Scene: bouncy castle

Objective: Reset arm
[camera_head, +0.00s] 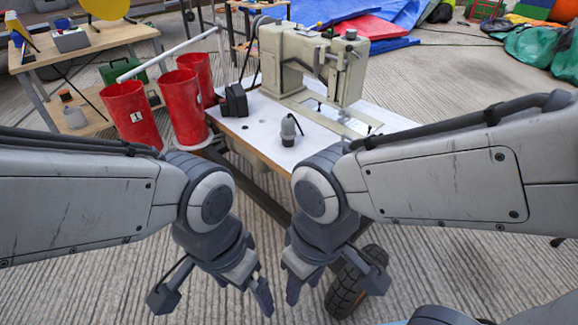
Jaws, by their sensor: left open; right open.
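My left gripper (262,286) hangs low at the bottom centre, pointing down, open and empty. My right gripper (290,284) hangs close beside it on the right, also open and empty. Both are over the ribbed floor, in front of the white-topped table (235,131). Neither gripper touches any object that I can see. My two grey forearms come in from the left and right edges and hide parts of the table and the floor.
A beige sewing machine (285,62) and a small grey-black object (289,130) stand on the table. Red cylinders (183,108) stand at its left. A wooden workbench (85,45) is at the back left. A black wheel (345,292) is near my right gripper.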

